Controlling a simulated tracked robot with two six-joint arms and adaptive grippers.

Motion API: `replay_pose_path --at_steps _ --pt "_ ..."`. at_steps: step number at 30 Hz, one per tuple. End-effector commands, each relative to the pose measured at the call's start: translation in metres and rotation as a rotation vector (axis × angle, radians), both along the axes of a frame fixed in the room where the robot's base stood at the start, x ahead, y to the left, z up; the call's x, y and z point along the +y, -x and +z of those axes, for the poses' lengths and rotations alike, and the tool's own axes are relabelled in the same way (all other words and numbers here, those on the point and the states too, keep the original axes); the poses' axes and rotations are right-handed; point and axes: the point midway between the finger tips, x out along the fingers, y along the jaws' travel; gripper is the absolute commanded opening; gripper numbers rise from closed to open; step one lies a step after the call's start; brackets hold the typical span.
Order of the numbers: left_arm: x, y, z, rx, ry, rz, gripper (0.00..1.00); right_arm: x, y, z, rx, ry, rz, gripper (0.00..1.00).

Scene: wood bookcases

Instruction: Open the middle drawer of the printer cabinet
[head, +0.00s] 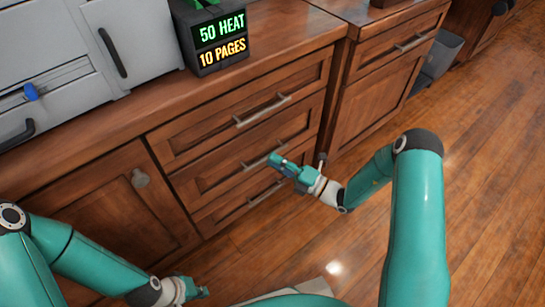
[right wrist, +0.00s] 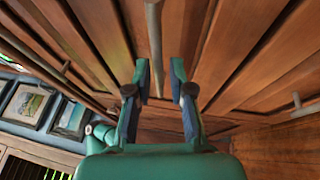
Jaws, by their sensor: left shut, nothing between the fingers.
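The printer cabinet's wooden front has three stacked drawers. The middle drawer (head: 215,165) looks closed, flush with the others. In the right wrist view my right gripper (right wrist: 160,75) is open. A metal bar handle (right wrist: 154,45) runs lengthwise between its two fingers in the picture; I see no clear contact. My left gripper (head: 195,291) is shut and empty, low at the bottom, away from the drawers.
The top drawer has a bar handle (head: 262,110); the bottom drawer's handle (head: 265,192) lies below my right gripper. A cupboard door with a round knob (head: 140,178) is left of the drawers. The printer (head: 60,60) and a display box (head: 217,45) stand on top. Wooden floor is free at right.

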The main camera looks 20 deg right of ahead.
Motion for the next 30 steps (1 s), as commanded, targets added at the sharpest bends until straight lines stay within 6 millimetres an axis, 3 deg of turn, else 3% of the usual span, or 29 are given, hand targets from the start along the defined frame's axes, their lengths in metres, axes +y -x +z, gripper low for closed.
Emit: replay_pose_path --at_steps 6,18,22,30 --pt "0.0 0.0 -0.007 0.0 0.0 0.0 0.0 0.018 -0.019 0.004 -0.001 0.0 0.001 0.22" --pt "0.0 0.0 -0.008 0.0 0.0 0.0 0.0 0.022 -0.024 0.007 -0.002 0.001 -0.001 0.22" --pt "0.0 0.0 -0.008 0.0 0.0 0.0 0.0 0.022 -0.024 0.007 -0.002 0.001 0.0 0.0" --pt "0.0 0.0 -0.008 0.0 0.0 0.0 0.0 0.021 -0.023 0.005 0.001 0.002 -0.001 0.0"
